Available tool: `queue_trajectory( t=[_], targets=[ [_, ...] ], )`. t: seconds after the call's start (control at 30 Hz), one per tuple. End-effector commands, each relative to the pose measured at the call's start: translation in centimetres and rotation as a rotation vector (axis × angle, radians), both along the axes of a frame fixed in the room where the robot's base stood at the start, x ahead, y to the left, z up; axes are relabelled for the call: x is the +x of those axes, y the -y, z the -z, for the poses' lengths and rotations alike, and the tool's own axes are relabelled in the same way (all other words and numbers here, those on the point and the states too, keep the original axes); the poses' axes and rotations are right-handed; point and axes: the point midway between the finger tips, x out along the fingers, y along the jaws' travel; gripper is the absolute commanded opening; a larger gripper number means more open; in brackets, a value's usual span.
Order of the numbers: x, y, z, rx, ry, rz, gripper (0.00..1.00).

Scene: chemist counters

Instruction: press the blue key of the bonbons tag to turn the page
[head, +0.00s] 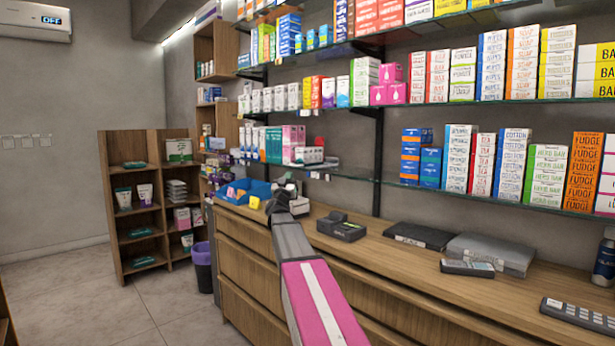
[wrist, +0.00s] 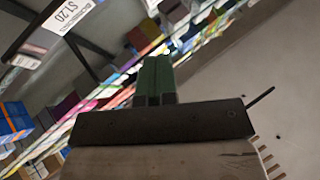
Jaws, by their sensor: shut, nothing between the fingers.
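My arm reaches out over the wooden counter, and my gripper (head: 284,190) is near its far end, small and dark in the head view. In the wrist view my gripper (wrist: 155,68) shows two green fingers side by side, shut and empty. No blue key can be made out in either view.
Glass shelves (head: 470,193) packed with boxes run along the wall above the counter (head: 375,255). Blue bins (head: 243,190) stand at the counter's far end. A black device (head: 341,228) and a grey box (head: 490,252) lie on the counter. Floor at left is clear.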

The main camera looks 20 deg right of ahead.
Motion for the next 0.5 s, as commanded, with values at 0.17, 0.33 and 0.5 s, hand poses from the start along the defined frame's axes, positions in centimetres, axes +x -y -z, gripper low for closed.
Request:
queue_trajectory(
  t=[0.17,0.33,0.5],
  targets=[
    [1.1,2.3,0.0,-0.001,-0.001,0.001,0.0],
    [1.8,4.2,0.0,-0.001,-0.001,0.001,0.0],
    [2.3,5.5,0.0,0.0,0.0,0.0,0.0]
  ],
)
